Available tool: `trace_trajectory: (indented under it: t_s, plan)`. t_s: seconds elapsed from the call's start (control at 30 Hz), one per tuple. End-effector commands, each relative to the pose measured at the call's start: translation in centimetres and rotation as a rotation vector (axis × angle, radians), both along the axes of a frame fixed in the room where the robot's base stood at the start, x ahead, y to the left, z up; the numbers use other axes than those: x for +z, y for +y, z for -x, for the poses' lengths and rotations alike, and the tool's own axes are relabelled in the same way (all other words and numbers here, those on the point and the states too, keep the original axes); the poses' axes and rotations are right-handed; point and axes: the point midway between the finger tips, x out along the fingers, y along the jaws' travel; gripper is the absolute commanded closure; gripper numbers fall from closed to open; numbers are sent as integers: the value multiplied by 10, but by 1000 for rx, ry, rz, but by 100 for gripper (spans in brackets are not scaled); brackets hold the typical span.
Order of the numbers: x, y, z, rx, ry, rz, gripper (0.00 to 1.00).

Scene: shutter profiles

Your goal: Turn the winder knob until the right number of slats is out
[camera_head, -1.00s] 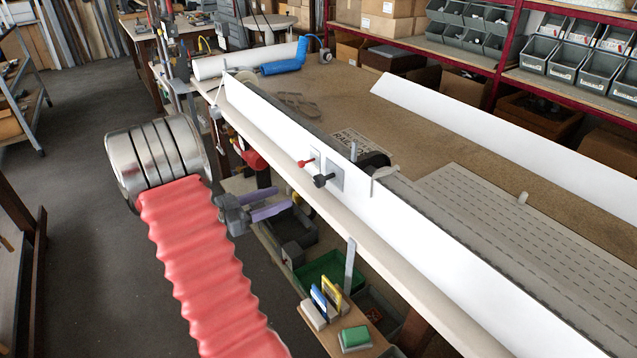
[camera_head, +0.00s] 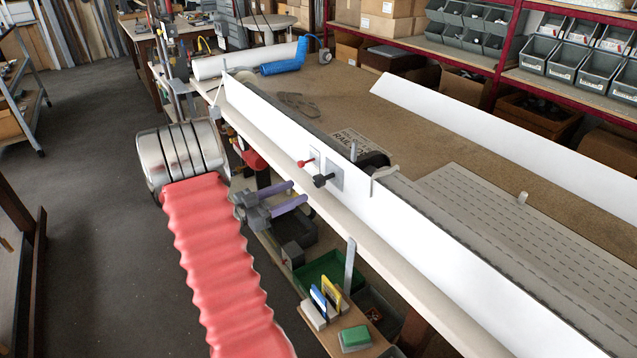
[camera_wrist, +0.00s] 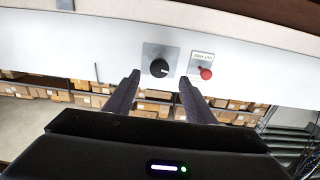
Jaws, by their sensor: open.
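The black winder knob (camera_head: 323,181) sits on a grey plate on the white front panel of the bench. It shows face-on in the wrist view (camera_wrist: 159,68), with a pale mark on its right side. A red knob (camera_head: 305,163) on a small labelled plate is beside it, and also shows in the wrist view (camera_wrist: 206,73). My gripper (camera_head: 300,194) is open and empty, left of the knob and apart from it. In the wrist view its two fingers (camera_wrist: 158,82) point at the panel, with the winder knob between and beyond them. The grey slatted sheet (camera_head: 500,215) lies on the bench behind the panel.
A pale bracket (camera_head: 383,178) hooks over the panel right of the knob.

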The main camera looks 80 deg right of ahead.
Motion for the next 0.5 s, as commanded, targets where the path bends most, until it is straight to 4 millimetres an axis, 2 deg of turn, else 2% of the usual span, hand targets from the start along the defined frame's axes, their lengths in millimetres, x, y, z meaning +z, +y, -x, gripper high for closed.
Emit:
trace_trajectory:
  t_s: [0.5]
  plan:
    - [-1,-59,53,-2,1,-1,50]
